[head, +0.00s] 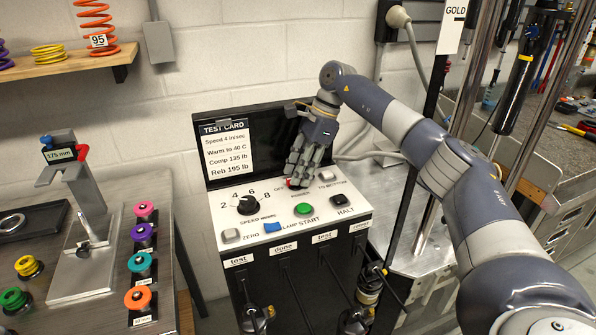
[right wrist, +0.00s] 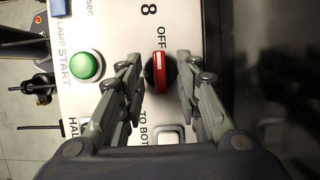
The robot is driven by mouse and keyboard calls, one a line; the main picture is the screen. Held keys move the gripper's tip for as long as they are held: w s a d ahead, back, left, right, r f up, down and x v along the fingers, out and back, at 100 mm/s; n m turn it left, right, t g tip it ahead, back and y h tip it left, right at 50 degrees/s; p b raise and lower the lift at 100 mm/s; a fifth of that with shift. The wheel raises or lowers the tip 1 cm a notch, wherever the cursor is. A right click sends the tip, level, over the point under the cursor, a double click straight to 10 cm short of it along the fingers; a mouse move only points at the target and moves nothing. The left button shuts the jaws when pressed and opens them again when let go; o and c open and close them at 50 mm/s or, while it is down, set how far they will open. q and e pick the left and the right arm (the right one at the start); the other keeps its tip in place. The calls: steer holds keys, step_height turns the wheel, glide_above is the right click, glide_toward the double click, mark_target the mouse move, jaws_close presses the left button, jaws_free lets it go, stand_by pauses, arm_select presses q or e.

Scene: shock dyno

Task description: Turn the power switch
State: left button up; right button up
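The power switch is a red rotary handle on a round black base (right wrist: 160,74), on the white top of the control box (head: 282,254). In the right wrist view its handle lines up with the OFF label (right wrist: 160,38). In the head view only a bit of red (head: 289,183) shows beside my fingers. My right gripper (head: 297,182) points down over the switch. In the right wrist view its fingers (right wrist: 158,68) stand open on both sides of the red handle, with a gap on each side. My left gripper is not in view.
The green START button (head: 304,210), black HALT button (head: 339,202), blue LAMP button (head: 272,227) and speed knob (head: 246,205) share the panel. The test card (head: 226,148) stands behind on a black board. A metal post (head: 473,75) rises at the right.

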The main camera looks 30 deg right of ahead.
steer(key=shift+a+f, duration=0.2)
steer(key=shift+f, duration=0.25)
steer(key=shift+c, duration=0.5)
jaws_close()
